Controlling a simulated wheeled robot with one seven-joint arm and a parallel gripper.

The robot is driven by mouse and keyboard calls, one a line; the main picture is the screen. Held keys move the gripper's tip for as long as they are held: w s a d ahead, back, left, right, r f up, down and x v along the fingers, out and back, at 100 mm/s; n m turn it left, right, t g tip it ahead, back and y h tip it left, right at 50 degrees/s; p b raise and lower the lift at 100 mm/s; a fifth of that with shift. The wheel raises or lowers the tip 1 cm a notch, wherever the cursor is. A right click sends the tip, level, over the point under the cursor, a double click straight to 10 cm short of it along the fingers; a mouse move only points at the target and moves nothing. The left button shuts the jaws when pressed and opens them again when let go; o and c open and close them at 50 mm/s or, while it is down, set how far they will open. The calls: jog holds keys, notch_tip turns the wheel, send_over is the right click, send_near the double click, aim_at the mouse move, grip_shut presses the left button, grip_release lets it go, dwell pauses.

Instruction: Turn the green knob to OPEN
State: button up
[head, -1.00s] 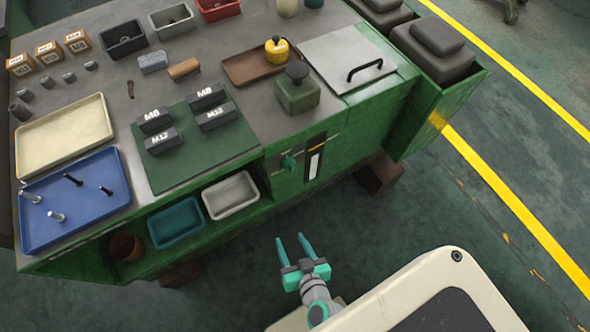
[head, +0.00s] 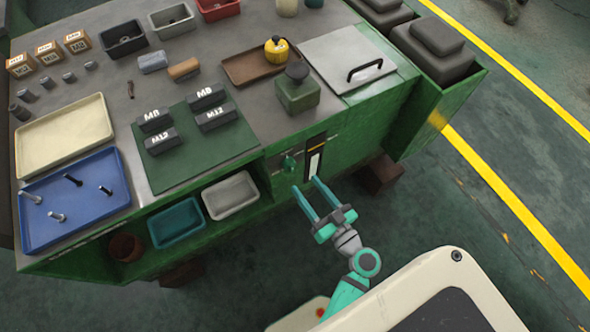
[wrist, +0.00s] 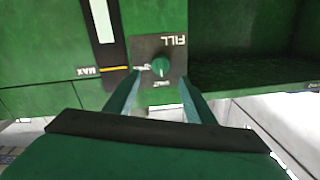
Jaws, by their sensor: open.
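The green knob (head: 289,164) is on the green front panel of the bench, left of a gauge strip. In the wrist view the knob (wrist: 160,67) sits on a dark square plate (wrist: 174,85) lettered FILL, which appears upside down; the other lettering is too small to read surely. My gripper (head: 304,185) is open and empty, in front of and just below the knob. In the wrist view its two teal fingers (wrist: 160,92) point towards the plate, one on each side of the knob. The knob is apart from the palm; I cannot tell whether the fingertips reach it.
The gauge strip (head: 315,157) with a MAX mark stands right beside the knob. An open shelf with a white bin (head: 231,195) and a teal bin (head: 176,223) lies to the left. The floor before the panel is clear.

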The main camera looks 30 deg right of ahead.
aim_at(293, 169)
jog(key=w, duration=0.7)
jog(key=shift+w+a, duration=0.2)
jog(key=shift+a, duration=0.05)
jog(key=c, duration=1.1)
